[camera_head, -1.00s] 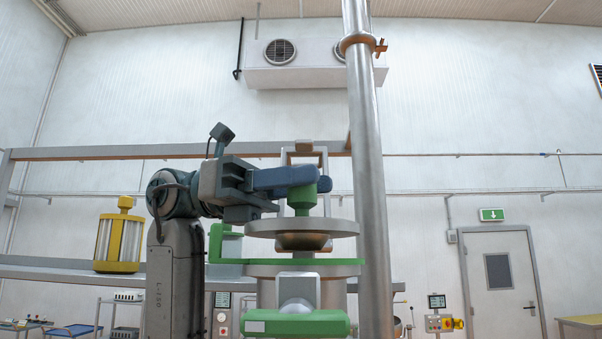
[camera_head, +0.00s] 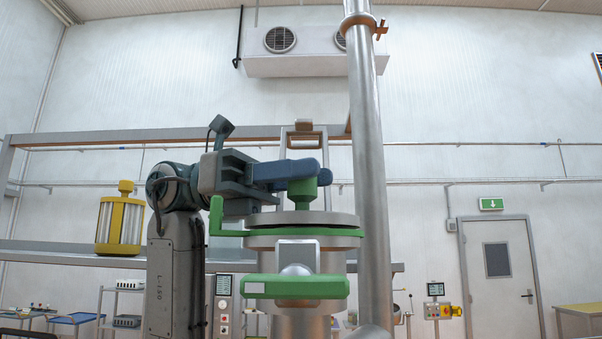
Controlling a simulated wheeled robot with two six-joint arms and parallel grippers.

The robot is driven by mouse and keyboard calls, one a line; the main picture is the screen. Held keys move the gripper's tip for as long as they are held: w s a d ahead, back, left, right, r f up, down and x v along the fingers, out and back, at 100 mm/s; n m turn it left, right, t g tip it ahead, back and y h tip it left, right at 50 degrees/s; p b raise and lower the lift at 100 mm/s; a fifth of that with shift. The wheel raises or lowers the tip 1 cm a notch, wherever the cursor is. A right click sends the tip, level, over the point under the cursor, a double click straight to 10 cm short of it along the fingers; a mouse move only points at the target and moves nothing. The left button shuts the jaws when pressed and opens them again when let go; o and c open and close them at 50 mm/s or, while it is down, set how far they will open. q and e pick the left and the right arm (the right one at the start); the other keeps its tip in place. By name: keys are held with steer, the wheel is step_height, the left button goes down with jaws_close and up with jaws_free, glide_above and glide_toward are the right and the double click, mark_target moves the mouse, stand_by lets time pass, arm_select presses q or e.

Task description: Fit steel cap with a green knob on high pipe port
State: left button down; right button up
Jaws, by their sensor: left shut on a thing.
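The steel cap (camera_head: 283,218) is a grey disc with a green knob (camera_head: 302,193) on top. My left gripper (camera_head: 305,171) has blue fingers and is shut on the green knob from the left. The port carries a green block (camera_head: 297,287) with a grey fitting on its front. The cap's underside and the port mouth are hidden. My right gripper is not in view.
A tall steel pipe (camera_head: 366,150) rises just right of the port, close to the cap. A green bracket (camera_head: 217,216) stands up at the port's left. A yellow lantern-like unit (camera_head: 119,222) sits on a rail at the left.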

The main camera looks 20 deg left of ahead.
arm_select(q)
steer(key=shift+f, duration=0.2)
steer(key=c, duration=1)
jaws_free()
steer(key=shift+a, duration=0.2)
steer(key=w+a+b, duration=0.1)
steer(key=a+b, duration=0.3)
steer(key=a, duration=0.6)
steer(key=shift+a+b, duration=0.15)
steer(key=shift+b, duration=0.2)
